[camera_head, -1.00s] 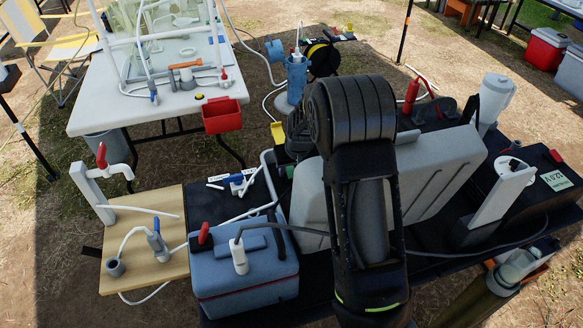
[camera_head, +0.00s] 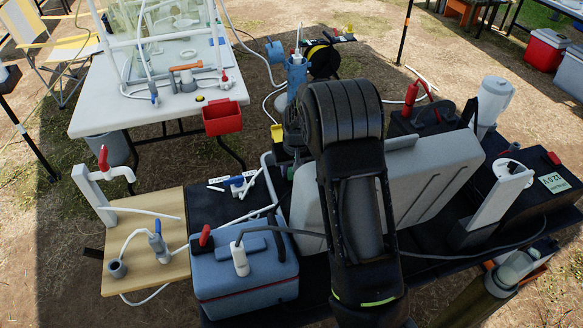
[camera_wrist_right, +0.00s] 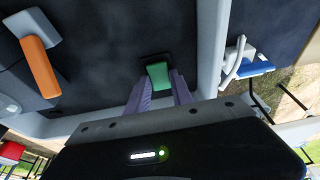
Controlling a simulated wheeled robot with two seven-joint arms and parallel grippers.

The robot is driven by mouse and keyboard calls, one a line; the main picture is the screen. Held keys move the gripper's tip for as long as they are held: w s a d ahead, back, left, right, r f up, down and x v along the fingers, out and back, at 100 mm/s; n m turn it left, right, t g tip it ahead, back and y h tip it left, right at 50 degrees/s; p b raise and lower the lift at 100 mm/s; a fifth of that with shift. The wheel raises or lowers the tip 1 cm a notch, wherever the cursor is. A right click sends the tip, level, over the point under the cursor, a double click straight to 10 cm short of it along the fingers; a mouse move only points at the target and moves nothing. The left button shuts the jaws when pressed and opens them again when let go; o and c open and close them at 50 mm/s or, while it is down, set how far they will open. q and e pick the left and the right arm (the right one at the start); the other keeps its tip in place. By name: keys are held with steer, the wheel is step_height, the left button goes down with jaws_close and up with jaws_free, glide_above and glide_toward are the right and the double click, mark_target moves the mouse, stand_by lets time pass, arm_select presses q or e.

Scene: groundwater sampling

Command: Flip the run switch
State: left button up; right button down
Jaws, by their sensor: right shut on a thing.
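The run switch seems to be the green rocker (camera_wrist_right: 158,75) in a dark socket on a dark panel, seen in the right wrist view. My right gripper (camera_wrist_right: 159,88) has its two purple-grey fingers on either side of the green rocker and is shut on it. The contact faces are hidden, and I cannot tell which way the rocker is set. In the head view my black right arm hides most of the panel around the switch. My left gripper is in neither current view.
An orange handle (camera_wrist_right: 40,65) stands on the panel beside the switch. A light raised rim runs on the other side, with a blue-and-white valve (camera_wrist_right: 250,68) past it. In the head view, a blue cooler (camera_head: 243,280) and a grey case (camera_head: 430,165) flank my arm.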

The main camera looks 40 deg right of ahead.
mark_target(290, 172)
steer(key=shift+w+d+g+y+p, duration=0.1)
steer(key=shift+w+g+y+p, duration=0.25)
steer(key=shift+g, duration=0.4)
steer(key=shift+w+d+g+y+p, duration=0.15)
steer(key=shift+g+p, duration=0.25)
steer(key=shift+g, duration=0.35)
steer(key=shift+a, duration=0.1)
steer(key=c, duration=1.1)
jaws_free()
steer(key=shift+r, duration=0.1)
steer(key=shift+r+b, duration=0.65)
steer(key=shift+r, duration=3.2)
